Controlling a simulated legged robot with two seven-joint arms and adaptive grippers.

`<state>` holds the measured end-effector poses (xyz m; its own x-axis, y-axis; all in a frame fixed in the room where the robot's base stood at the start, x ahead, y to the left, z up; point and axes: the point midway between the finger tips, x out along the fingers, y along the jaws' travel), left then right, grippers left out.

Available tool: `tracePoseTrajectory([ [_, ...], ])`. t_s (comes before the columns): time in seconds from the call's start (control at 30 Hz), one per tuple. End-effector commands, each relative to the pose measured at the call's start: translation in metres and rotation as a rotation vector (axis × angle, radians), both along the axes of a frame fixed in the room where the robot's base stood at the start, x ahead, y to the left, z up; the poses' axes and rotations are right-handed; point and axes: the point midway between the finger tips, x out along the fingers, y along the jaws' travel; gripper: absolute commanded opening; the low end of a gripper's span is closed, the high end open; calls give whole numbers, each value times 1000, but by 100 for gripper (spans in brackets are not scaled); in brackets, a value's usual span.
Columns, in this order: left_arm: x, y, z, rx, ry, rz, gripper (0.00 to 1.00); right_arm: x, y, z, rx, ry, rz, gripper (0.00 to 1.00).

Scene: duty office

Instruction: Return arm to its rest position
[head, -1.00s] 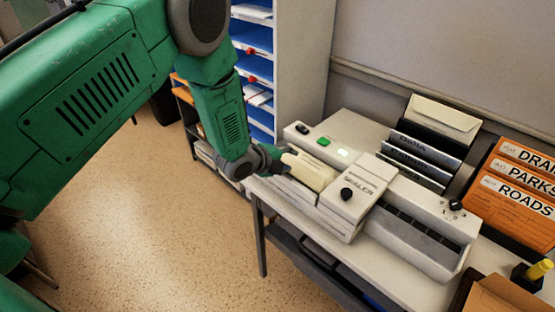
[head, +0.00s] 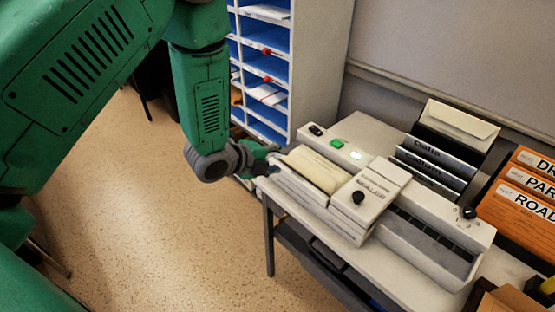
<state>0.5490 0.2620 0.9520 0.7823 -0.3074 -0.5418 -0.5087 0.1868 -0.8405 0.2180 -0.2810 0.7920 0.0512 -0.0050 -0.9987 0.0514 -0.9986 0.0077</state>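My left arm comes in from the left, green, and its gripper (head: 268,160) is at the left end of the sealer (head: 372,192) on the table. The fingers are small and partly hidden behind the wrist, so I cannot tell whether they are open or shut. My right gripper is not in view.
The table (head: 375,132) stands against the wall. Black-framed sorters (head: 430,163) and orange folders (head: 520,195) stand at the right. A blue-lined pigeonhole shelf (head: 262,68) stands behind my gripper. Floor (head: 180,220) left of the table is clear.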

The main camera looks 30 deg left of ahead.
Motion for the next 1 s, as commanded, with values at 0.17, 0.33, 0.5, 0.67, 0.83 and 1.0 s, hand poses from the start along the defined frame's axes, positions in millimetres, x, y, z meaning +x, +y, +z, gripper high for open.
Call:
tracePoseTrajectory([
  [0.17,0,0,0,0,0,0,32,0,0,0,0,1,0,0],
  [0.33,-5,0,-8,-17,24,21,32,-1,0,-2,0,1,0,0],
  [0.5,-50,4,-71,-177,239,235,32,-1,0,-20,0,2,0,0],
  [0.67,-139,11,-156,-403,560,658,32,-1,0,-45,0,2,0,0],
  [0.83,-241,16,-216,-568,810,1165,32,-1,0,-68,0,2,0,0],
  [1.0,-310,19,-239,-635,912,1540,32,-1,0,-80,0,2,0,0],
])
